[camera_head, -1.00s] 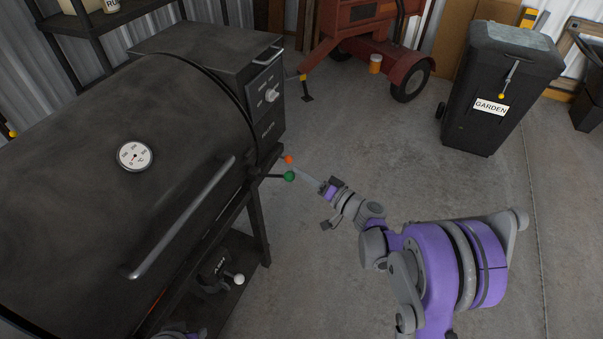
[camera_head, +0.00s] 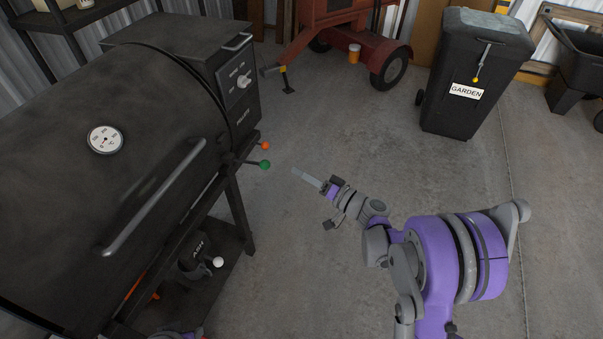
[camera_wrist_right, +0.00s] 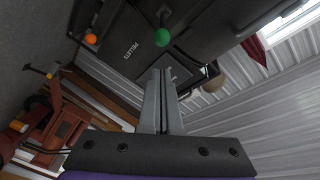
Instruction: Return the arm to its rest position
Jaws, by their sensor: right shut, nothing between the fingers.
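My right gripper (camera_head: 298,172) is shut and empty, with its thin grey fingers pressed together. It hangs over the concrete floor, pointing left toward the grill (camera_head: 120,150). A green knob (camera_head: 265,165) and an orange knob (camera_head: 265,146) stick out from the grill's side. The fingertips are a short way right of the green knob and apart from it. In the right wrist view, the shut fingers (camera_wrist_right: 160,80) point up the picture, with the green knob (camera_wrist_right: 162,37) beyond them and the orange knob (camera_wrist_right: 91,38) to the left. My left gripper cannot be made out.
A black garden bin (camera_head: 475,75) stands at the back right. A red wheeled machine (camera_head: 335,35) with an orange container (camera_head: 354,54) is at the back. An ash bucket (camera_head: 197,262) sits on the grill's lower shelf. The concrete floor around my right arm is clear.

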